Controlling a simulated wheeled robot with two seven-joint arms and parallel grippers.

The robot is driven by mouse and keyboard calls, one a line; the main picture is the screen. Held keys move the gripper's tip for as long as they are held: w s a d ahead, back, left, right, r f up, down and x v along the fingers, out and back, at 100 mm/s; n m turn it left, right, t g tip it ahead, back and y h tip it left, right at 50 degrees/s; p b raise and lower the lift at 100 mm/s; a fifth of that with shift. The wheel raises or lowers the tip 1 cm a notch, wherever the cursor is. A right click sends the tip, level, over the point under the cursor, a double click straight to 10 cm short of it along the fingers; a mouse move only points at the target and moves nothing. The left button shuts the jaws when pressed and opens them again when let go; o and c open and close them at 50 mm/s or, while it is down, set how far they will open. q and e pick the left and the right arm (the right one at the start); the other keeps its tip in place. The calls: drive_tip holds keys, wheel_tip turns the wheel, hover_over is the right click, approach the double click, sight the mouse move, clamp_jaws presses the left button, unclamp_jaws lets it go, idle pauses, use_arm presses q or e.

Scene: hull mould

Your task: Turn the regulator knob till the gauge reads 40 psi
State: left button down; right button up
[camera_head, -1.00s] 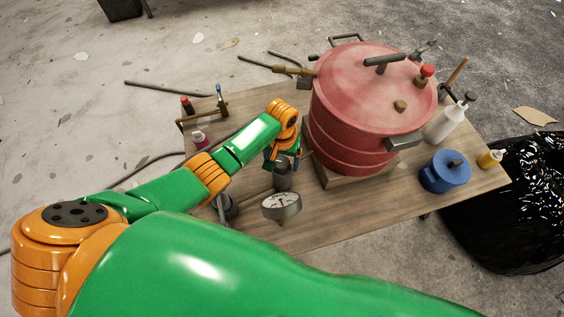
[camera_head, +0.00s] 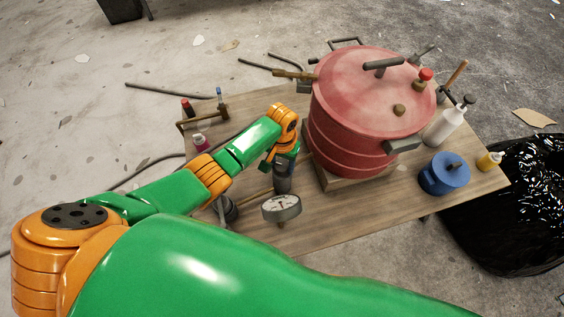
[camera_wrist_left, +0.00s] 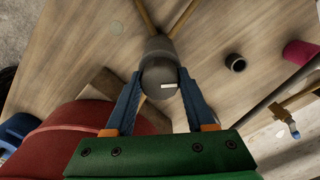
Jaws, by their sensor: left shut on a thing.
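The regulator knob (camera_head: 283,185) is a dark grey cylinder on the table, left of the red pot. In the left wrist view the knob (camera_wrist_left: 160,78) shows a white mark on its top. My left gripper (camera_head: 284,168) comes down on it from above. Its blue fingers (camera_wrist_left: 160,88) are shut on the knob, one on each side. The round gauge (camera_head: 281,207) with a white dial stands just in front of the knob. Its needle and figures are too small to read. My right gripper is not in view.
The large red pot (camera_head: 365,115) stands close on the right on a wooden base. A black bag (camera_head: 510,205) lies beyond the table.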

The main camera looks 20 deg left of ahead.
use_arm(q)
drive_tip(key=m+p, duration=0.1)
drive_tip(key=m, duration=0.3)
drive_tip(key=shift+r, duration=0.1)
drive_tip(key=m+p, duration=0.1)
drive_tip(key=m, duration=0.5)
drive_tip(key=shift+m, duration=0.3)
idle(0.3)
drive_tip(key=shift+c, duration=1.2)
unclamp_jaws()
